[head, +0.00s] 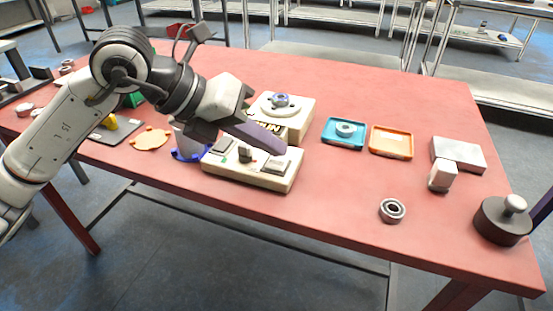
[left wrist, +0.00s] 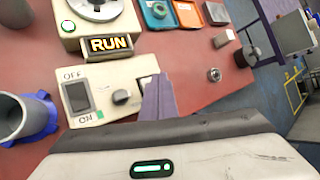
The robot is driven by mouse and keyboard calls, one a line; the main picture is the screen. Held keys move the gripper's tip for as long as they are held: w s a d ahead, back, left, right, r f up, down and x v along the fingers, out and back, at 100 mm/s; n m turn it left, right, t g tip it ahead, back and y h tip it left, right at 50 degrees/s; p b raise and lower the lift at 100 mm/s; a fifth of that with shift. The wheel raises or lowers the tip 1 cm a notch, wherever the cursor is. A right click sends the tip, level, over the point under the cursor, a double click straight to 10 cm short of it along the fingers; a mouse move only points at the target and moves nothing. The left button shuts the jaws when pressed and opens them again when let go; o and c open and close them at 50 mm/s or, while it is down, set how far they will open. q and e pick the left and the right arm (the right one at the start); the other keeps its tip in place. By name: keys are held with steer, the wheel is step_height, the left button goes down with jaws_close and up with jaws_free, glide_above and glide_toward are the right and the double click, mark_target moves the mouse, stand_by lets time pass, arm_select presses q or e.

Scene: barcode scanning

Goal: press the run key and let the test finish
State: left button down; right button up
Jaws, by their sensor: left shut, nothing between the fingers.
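The cream control box (head: 237,171) stands near the table's front edge, and it also shows in the left wrist view (left wrist: 98,119). It has an OFF/ON rocker switch (left wrist: 78,97), a dark knob (left wrist: 122,97) and a grey key plate (head: 274,166) at its right end. My left gripper (head: 281,149) is shut and empty, its purple fingers reaching over the right end of the box. I cannot tell whether the tips touch the key. Behind, the tester (head: 305,112) carries a bearing (head: 280,100); its display (left wrist: 109,45) reads RUN. A purple piece at the right edge may be my right gripper (head: 544,206).
A blue tray (head: 330,142) with a ring in it and an orange tray (head: 391,153) lie right of the tester. A loose bearing (head: 392,210), a grey block (head: 465,153) and a dark knobbed weight (head: 502,222) are farther right. A blue-based cup (left wrist: 38,118) stands left of the box.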

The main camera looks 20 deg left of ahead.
mark_target(269, 165)
arm_select(q)
step_height(269, 165, up, 5)
steer(key=p, duration=0.4)
stand_by(0.8)
